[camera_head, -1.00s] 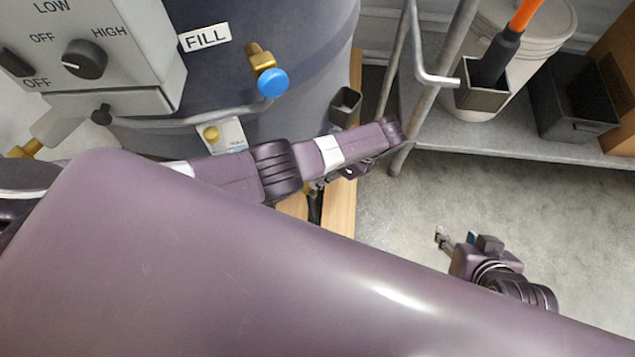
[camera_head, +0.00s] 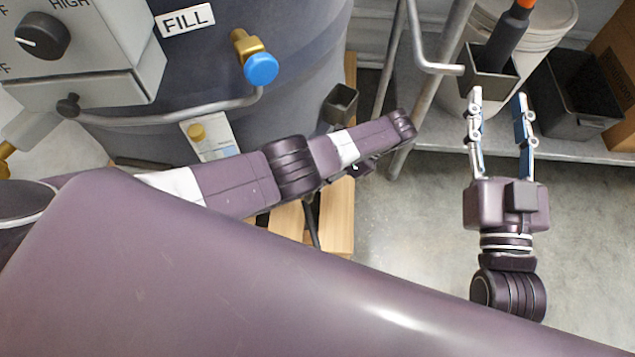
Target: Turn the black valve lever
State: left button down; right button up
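I cannot clearly make out a black valve lever. A small black knob (camera_head: 68,105) sits by the grey pipe below the control box, and I cannot tell if it belongs to a valve. A thin dark piece (camera_head: 313,225) hangs below my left arm, mostly hidden. My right gripper (camera_head: 498,98) is open and empty, its two fingers wide apart and pointing up the picture, right of the tank and over the floor near the shelf. My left arm crosses in front of the tank, and its gripper is not visible.
The dark tank (camera_head: 290,70) carries a blue-capped brass tap (camera_head: 261,68). A control box (camera_head: 100,45) is at upper left. A wooden pallet (camera_head: 340,212) lies below. A metal shelf (camera_head: 560,148) holds a white bucket (camera_head: 545,30) and black bin (camera_head: 572,115). Floor at right is clear.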

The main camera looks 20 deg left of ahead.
pick_arm(q)
jog(key=shift+w+f+b, duration=0.2)
jog(key=shift+b, duration=0.4)
jog(key=shift+g+b, duration=0.3)
jog(key=shift+b, duration=0.25)
jog(key=shift+d+r, duration=0.1)
pick_arm(e)
jog(key=s+r+t+y, duration=0.2)
jog(key=s+r+t, duration=0.5)
jog(key=r, duration=0.4)
jog(key=shift+s+d+r+y, duration=0.15)
jog(key=shift+d+r+y, duration=0.1)
jog(key=shift+r+y, duration=0.15)
pick_arm(q)
jog(key=c, duration=2)
grip_release()
